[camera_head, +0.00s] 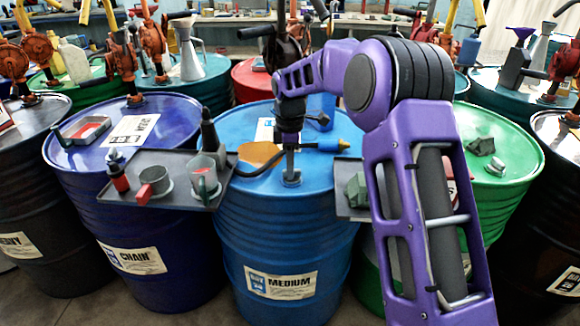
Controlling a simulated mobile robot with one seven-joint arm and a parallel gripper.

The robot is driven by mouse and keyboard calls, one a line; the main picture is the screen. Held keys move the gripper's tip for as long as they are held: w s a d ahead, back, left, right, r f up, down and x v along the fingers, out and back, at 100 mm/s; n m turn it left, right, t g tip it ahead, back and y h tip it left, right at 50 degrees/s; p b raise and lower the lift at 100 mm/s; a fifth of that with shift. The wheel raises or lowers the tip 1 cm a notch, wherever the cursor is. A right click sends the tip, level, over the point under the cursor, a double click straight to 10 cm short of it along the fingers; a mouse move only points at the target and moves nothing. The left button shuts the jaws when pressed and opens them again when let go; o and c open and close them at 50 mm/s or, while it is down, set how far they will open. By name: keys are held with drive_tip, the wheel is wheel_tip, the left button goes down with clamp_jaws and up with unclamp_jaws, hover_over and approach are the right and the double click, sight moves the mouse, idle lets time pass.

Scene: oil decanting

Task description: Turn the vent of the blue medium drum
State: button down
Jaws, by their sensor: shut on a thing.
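The blue medium drum (236,196) stands at the middle, with a white MEDIUM label (281,284) on its front. Its vent (291,180) is a small grey fitting on the lid, near the front edge. My gripper (290,168) points straight down from above and is shut on the vent. The fingers cover much of the vent, so its turned position cannot be told. My purple arm comes in from the right and hides the right part of the drum.
A grey tray (187,205) with cups and a dark bottle (209,130) adjoins the drum on the left. A dark blue CHAIN drum (75,185) stands left, a green drum (515,165) right.

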drive_tip(key=shift+r, duration=0.1)
drive_tip(key=m+p, duration=0.2)
drive_tip(key=m, duration=0.2)
drive_tip(key=m+p, duration=0.1)
drive_tip(key=m, duration=0.3)
drive_tip(key=shift+w+m+p, duration=0.15)
drive_tip(key=shift+m+p, duration=0.15)
drive_tip(key=shift+p, duration=0.05)
drive_tip(key=m+p, duration=0.1)
drive_tip(key=m, duration=0.3)
drive_tip(key=shift+d, duration=0.1)
drive_tip(key=shift+d+m+p, duration=0.1)
drive_tip(key=shift+m+p, duration=0.3)
drive_tip(key=shift+m, duration=2.1)
drive_tip(key=shift+w, duration=0.1)
drive_tip(key=c, duration=0.8)
unclamp_jaws()
